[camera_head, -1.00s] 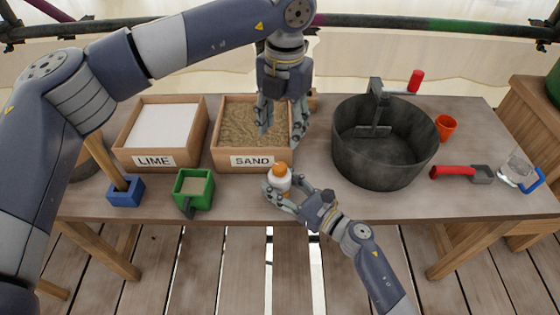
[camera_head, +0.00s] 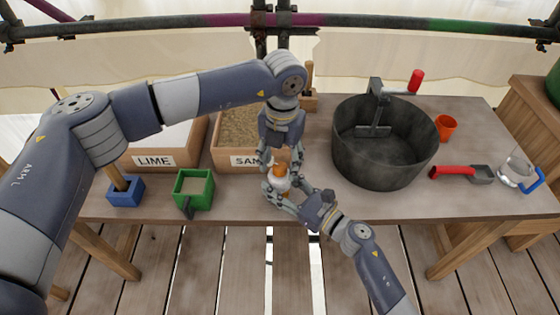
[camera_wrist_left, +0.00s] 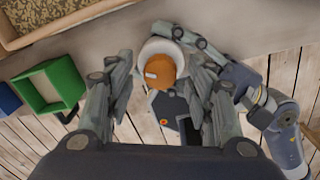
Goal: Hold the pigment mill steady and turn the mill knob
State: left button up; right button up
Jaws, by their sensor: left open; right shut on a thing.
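The pigment mill (camera_head: 280,185) has a white body and stands upright at the front of the bench. Its orange mill knob (camera_head: 281,169) is on top. It also shows in the left wrist view, with the white body (camera_wrist_left: 152,50) and the orange knob (camera_wrist_left: 160,72) with a pale mark. My right gripper (camera_head: 279,192) is shut around the mill's body from the front right. My left gripper (camera_head: 281,163) is open above the mill and points down, its fingers on either side of the knob. In the left wrist view the fingers are apart from the knob.
The sand box (camera_head: 222,158) and lime box (camera_head: 200,140) stand behind and left. A green container (camera_head: 209,190) and a blue block (camera_head: 125,197) are at left. A dark bucket (camera_head: 375,165), orange cup (camera_head: 446,126) and red-handled scoop (camera_head: 455,171) are at right.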

pick_arm(q)
jog(key=shift+f, duration=0.15)
jog(key=shift+c, duration=0.3)
jog(key=c, duration=1)
jog(key=m, duration=0.5)
jog(key=shift+m, duration=0.4)
jog(key=m, duration=0.5)
jog(key=o, duration=1.1)
jog(key=shift+c, duration=0.2)
